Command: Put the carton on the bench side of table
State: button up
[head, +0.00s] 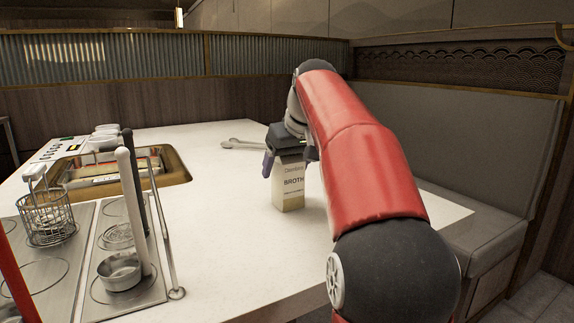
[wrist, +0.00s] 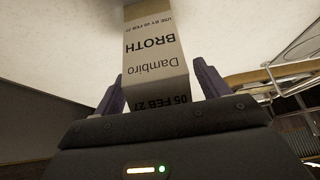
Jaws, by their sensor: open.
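The carton (head: 288,186) is a pale box with a tan lower part, labelled BROTH. It stands upright on the white table (head: 235,240), toward the bench side on the right. My gripper (head: 284,164) is over the top of the carton, with its fingers open. In the wrist view the carton (wrist: 156,62) lies between the two purple fingers of my gripper (wrist: 160,92), with a gap showing on the right side. Part of the carton's top is hidden behind my gripper.
A grey bench (head: 470,130) runs along the table's right side. Ladles (head: 240,144) lie behind the carton. A sunken basin (head: 178,168), a wire basket (head: 46,215) and a small pot (head: 119,271) are on the left. The table between them and the carton is clear.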

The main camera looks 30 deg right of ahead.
jog(key=p+v, duration=0.3)
jog(key=v, duration=0.9)
